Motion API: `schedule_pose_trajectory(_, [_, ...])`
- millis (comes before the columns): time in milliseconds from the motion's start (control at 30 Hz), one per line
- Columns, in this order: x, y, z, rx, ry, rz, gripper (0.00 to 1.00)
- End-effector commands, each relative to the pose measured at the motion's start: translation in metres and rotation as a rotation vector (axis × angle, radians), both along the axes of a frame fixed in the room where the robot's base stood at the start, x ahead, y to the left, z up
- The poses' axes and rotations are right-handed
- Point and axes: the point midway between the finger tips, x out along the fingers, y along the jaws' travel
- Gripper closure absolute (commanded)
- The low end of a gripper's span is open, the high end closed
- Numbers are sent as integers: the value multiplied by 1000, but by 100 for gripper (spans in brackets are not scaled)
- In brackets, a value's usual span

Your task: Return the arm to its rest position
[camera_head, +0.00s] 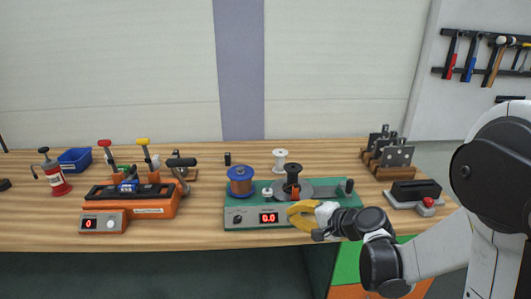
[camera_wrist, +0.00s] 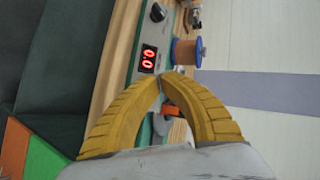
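My gripper (camera_head: 291,213) has two curved yellow fingers and is in front of the right half of the green winding machine (camera_head: 243,226). In the wrist view, the fingertips of my gripper (camera_wrist: 163,80) come together, with nothing seen held between them. A dark spool with an orange part (camera_wrist: 172,109) shows through the gap behind the fingers. My arm reaches in from the right edge, bent low over the table's front edge. Whether the fingers touch the machine cannot be told.
The green machine carries a blue-flanged copper spool (camera_head: 241,181) and a black spool (camera_head: 293,181). A white spool (camera_head: 280,160) stands behind it. A black block on a grey base (camera_head: 416,190) and a plate rack (camera_head: 388,158) are at right. An orange device (camera_head: 155,205) stands left.

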Motion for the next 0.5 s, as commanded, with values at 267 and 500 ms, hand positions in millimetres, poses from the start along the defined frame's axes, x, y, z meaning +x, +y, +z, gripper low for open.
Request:
schedule_pose_trajectory(267, [-61, 4, 32, -325, 4, 98, 100])
schedule_pose_trajectory(500, [-147, -14, 51, -714, 1, 226, 100])
